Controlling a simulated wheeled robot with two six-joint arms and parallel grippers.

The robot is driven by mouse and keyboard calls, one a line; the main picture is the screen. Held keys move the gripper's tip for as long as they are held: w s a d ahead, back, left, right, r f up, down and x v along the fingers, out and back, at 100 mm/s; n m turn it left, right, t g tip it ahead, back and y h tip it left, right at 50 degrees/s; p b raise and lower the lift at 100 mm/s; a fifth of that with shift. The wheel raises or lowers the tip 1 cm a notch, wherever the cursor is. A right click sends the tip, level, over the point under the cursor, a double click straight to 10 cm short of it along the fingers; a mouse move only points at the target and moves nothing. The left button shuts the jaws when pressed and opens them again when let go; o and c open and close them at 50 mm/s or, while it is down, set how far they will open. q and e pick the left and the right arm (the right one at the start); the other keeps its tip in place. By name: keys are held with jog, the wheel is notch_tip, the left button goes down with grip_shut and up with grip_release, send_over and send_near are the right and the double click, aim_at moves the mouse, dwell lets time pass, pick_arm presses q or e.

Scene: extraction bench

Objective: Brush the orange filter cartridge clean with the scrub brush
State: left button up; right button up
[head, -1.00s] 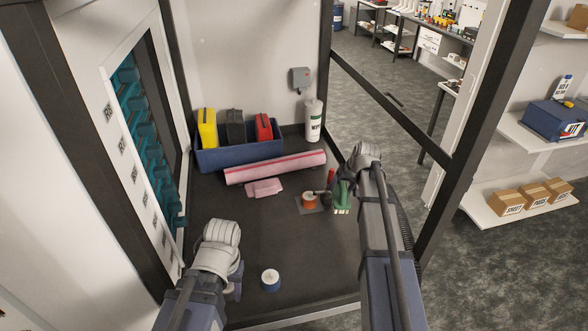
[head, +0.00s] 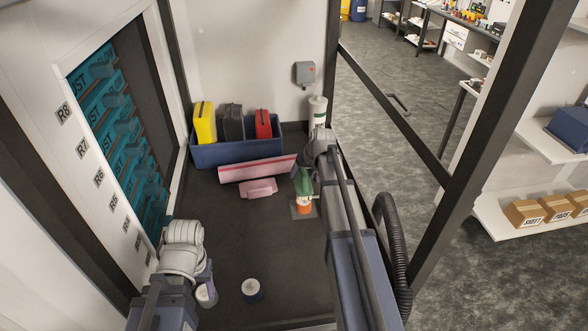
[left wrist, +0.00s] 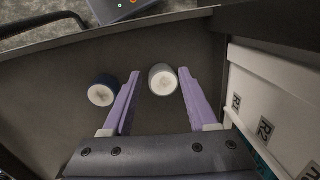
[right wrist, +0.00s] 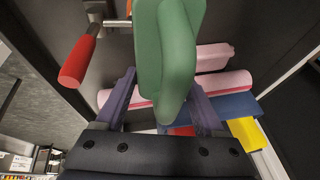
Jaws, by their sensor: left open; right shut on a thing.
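My right gripper (right wrist: 160,95) is shut on the brush, whose green handle (right wrist: 170,50) fills the middle of the right wrist view. The cartridge is mostly hidden there. My left gripper (left wrist: 157,82) is open, with a white cylinder (left wrist: 163,80) showing between its fingertips.
A blue-sided, white-topped cylinder (head: 251,290) stands near my left gripper. The middle floor is clear.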

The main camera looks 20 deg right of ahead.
aim_at(301, 187)
pick_arm(q)
jog(key=shift+o, duration=0.7)
jog(key=shift+d, duration=0.1)
pick_arm(e)
jog(key=shift+w, duration=0.15)
pick_arm(q)
jog(key=shift+o, duration=0.6)
pick_arm(e)
jog(key=shift+a, duration=0.1)
jog(key=shift+a+r, duration=0.1)
jog(key=shift+a, duration=0.1)
jog(key=shift+d+f+b, duration=0.15)
jog(key=shift+f+b, duration=0.15)
jog(key=shift+f, duration=0.05)
jog(key=shift+f+b, duration=0.5)
jog(key=shift+b, duration=0.05)
pick_arm(q)
jog(key=f+b, duration=0.2)
jog(key=f, duration=0.1)
jog(key=f+b, duration=0.3)
jog(key=shift+a+f, duration=0.2)
jog(key=shift+f, duration=0.1)
pick_arm(e)
notch_tip(301, 187, down, 5)
